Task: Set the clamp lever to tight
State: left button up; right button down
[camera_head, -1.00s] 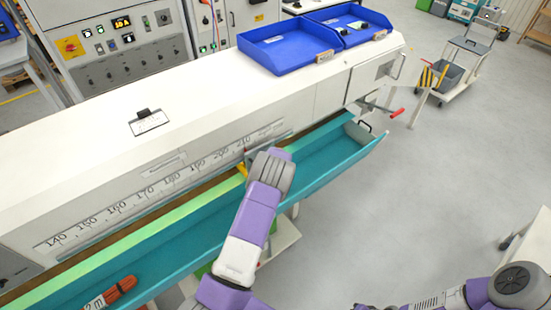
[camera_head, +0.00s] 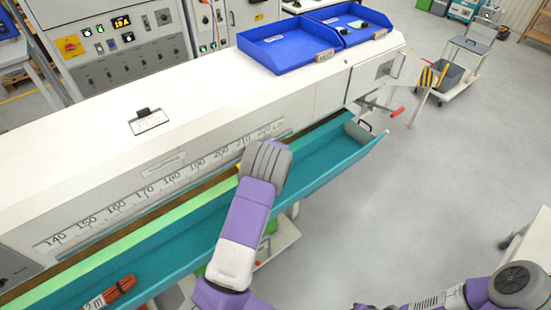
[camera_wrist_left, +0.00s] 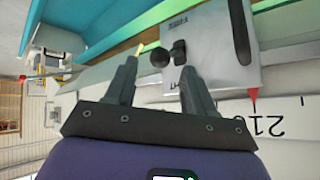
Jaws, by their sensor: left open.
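The clamp's grey plate (camera_wrist_left: 222,60) shows in the left wrist view, on the rail beside the scale. It carries a black lever with a round knob (camera_wrist_left: 160,58) and a dark pivot. Small labels sit near the pivot, too small to read surely. A red pointer (camera_wrist_left: 253,103) projects from the plate beside the 210 mark. My left gripper (camera_wrist_left: 160,70) is open, its fingertips on either side of the knob in this view; contact cannot be told. In the head view my left wrist (camera_head: 265,165) hides the clamp and fingertips. My right gripper is out of view.
The long white bench (camera_head: 90,150) has a printed scale (camera_head: 160,188) and a teal trough (camera_head: 325,158). Blue trays (camera_head: 290,47) stand on top. A red-handled crank (camera_head: 397,112) projects at the right end.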

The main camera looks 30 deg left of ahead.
pick_arm(q)
jog(key=shift+v, duration=1.15)
jog(key=s+d+f+g+h+b, duration=0.2)
jog(key=s+d+f, duration=0.4)
jog(key=s+f, duration=0.25)
jog(key=s+d+f+g+h+b, duration=0.25)
jog(key=s+d+f, duration=0.25)
jog(key=s+f, duration=0.4)
jog(key=s+d+f+g+h+b, duration=0.1)
jog(key=s+d+f+h+b, duration=0.1)
jog(key=s+d, duration=0.6)
jog(key=s+d+f+m+g+h+b, duration=0.1)
jog(key=s+d+f+h+b, duration=0.1)
jog(key=s+d, duration=0.6)
jog(key=shift+s+f+h+b, duration=0.3)
jog(key=shift+s+f+h, duration=0.05)
jog(key=shift+s, duration=0.35)
jog(key=shift+d+g, duration=0.1)
jog(key=shift+g, duration=0.15)
jog(key=shift+c, duration=0.5)
